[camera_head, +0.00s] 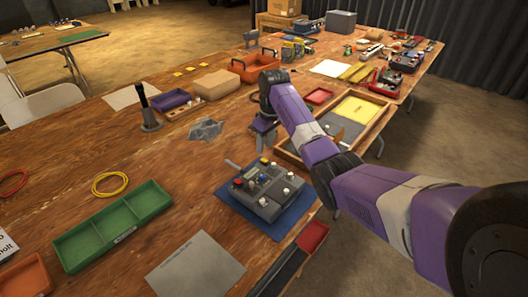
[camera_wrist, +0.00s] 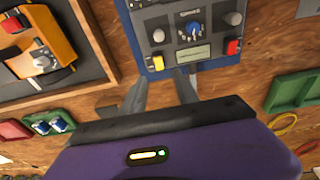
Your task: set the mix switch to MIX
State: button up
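A grey control box (camera_head: 262,188) sits on a blue mat (camera_head: 262,222) in the middle of the wooden table. In the wrist view the box (camera_wrist: 212,50) is at the top, with a blue knob (camera_wrist: 194,28), grey knobs, a red switch (camera_wrist: 233,47), a yellow switch (camera_wrist: 156,63) and a small display. Its labels are too small to read, so I cannot tell which control is the mix switch. My gripper (camera_head: 264,140) is beyond the box in the head view, above the table. In the wrist view its fingers (camera_wrist: 160,88) are apart, with nothing between them, near the box's edge.
A wooden tray (camera_head: 334,127) with a yellow item lies right of my gripper. A green divided tray (camera_head: 112,226), a grey sheet (camera_head: 195,265) and a black stand (camera_head: 149,118) are to the left. A red-and-black bin (camera_head: 292,258) is at the front edge. Bare table lies left of the box.

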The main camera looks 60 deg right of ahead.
notch_tip(320, 180, up, 2)
jog(key=shift+s+r, duration=0.15)
jog(key=shift+r, duration=0.05)
dwell(0.5)
